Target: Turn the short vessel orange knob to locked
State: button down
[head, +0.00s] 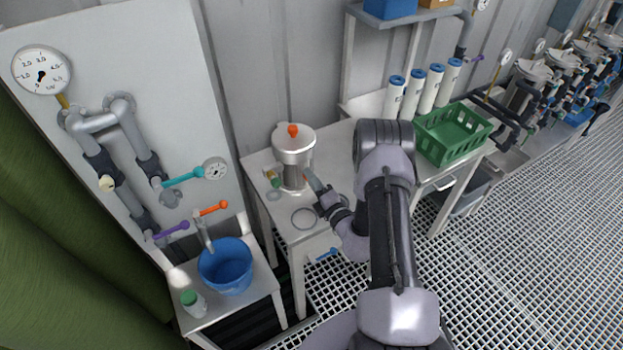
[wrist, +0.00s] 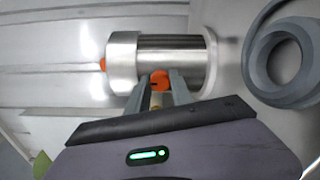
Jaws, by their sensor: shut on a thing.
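Another orange piece (head: 292,130) tops the vessel. In the head view my gripper (head: 311,183) reaches the vessel's lower right side; the held knob is hidden there.
A ring (head: 303,218) lies on the table in front of the vessel. A small green-and-yellow item (head: 272,178) stands close at its left. A green crate (head: 478,128) and several white blue-capped cylinders (head: 414,92) are to the right. A blue bucket (head: 226,268) stands front left.

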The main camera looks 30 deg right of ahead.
jog(key=shift+m, duration=0.3)
jog(key=c, duration=1.1)
grip_release()
jog(key=shift+s, duration=0.1)
jog(key=s, duration=1.1)
jog(key=s+p, duration=0.1)
jog(key=s, duration=0.5)
jog(key=shift+s+d, duration=0.15)
jog(key=shift+d, duration=0.1)
